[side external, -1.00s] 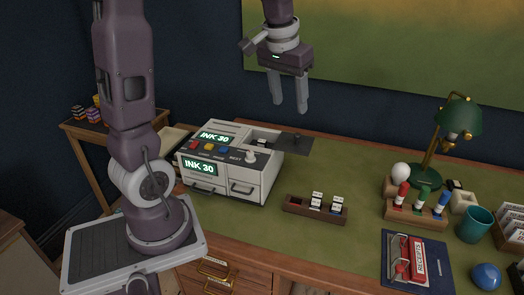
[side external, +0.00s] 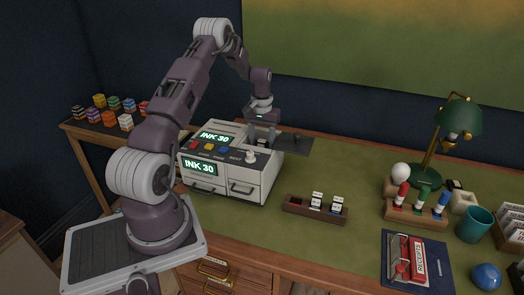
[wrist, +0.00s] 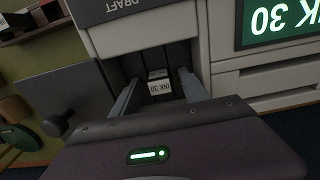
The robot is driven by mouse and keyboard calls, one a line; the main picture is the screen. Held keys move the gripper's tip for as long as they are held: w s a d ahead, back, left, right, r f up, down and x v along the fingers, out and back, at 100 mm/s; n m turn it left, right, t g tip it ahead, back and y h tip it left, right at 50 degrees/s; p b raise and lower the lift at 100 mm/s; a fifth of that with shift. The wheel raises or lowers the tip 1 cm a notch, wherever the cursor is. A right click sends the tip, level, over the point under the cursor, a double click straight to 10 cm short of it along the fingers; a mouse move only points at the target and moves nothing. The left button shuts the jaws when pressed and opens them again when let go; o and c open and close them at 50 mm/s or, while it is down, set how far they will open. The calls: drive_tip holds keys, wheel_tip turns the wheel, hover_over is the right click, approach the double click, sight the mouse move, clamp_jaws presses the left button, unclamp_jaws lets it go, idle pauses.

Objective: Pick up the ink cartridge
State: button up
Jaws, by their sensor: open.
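My gripper (wrist: 156,80) is open, with one finger to each side of the cartridge in the wrist view. I cannot tell how deep the fingertips reach or whether they touch it. In the side view my gripper (side external: 262,134) is low at the machine's back; the cartridge there is hidden.
A grey plate (side external: 297,143) lies beside the bay. A stamp holder (side external: 415,212), green lamp (side external: 459,116) and teal cup (side external: 475,224) are at right. The green desktop between is clear.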

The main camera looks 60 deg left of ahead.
sight(262, 141)
clamp_jaws()
drive_tip(key=shift+r, duration=0.15)
wheel_tip(262, 141, up, 10)
drive_tip(key=shift+f, duration=0.1)
drive_tip(key=shift+r, duration=0.2)
idle(0.4)
